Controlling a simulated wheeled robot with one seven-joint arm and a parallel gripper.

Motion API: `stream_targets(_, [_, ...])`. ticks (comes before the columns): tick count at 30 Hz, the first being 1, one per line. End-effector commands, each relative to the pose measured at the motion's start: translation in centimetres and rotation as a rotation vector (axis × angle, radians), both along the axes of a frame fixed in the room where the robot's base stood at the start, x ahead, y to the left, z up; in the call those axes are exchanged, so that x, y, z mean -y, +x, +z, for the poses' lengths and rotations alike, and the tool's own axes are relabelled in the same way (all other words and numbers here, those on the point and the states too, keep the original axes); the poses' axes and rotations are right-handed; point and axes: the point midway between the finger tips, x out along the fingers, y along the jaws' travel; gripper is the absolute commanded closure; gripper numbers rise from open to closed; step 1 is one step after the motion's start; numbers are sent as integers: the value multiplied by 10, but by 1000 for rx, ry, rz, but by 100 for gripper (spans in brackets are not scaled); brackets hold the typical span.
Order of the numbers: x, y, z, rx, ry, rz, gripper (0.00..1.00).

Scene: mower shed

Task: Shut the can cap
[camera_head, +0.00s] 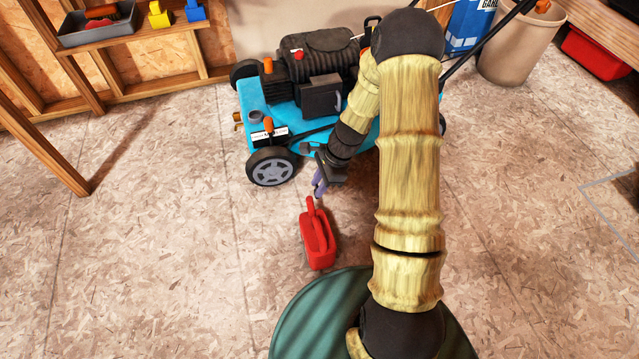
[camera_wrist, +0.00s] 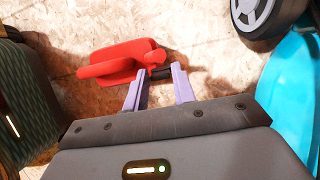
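The red can (camera_head: 318,240) stands on the floor in front of the mower, near the middle of the head view. In the wrist view the can (camera_wrist: 112,62) lies just beyond my fingers, with its red handle toward the left. A small dark piece (camera_wrist: 160,72), which looks like the cap, shows at the can's right end between my fingertips. My gripper (camera_head: 319,190) is above the can's far end. In the wrist view its two pale purple fingers (camera_wrist: 161,70) are apart on either side of the dark piece. I cannot tell whether they touch it.
The blue mower (camera_head: 258,105) with a black engine stands right behind the can; its wheel (camera_head: 271,167) is close to my gripper. A wooden shelf (camera_head: 150,40) with a grey tray is at the upper left. A beige bin (camera_head: 515,50) stands upper right. The floor at left is clear.

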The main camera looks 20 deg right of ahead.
Motion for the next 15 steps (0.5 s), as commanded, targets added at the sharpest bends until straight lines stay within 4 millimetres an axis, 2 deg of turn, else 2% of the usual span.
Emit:
stream_targets(1, [0, 0, 0, 0, 0, 0, 84])
stream_targets(3, [0, 0, 0, 0, 0, 0, 98])
stream_targets(4, [0, 0, 0, 0, 0, 0, 100])
stream_targets(15, [-2, 0, 3, -1, -25, 1, 100])
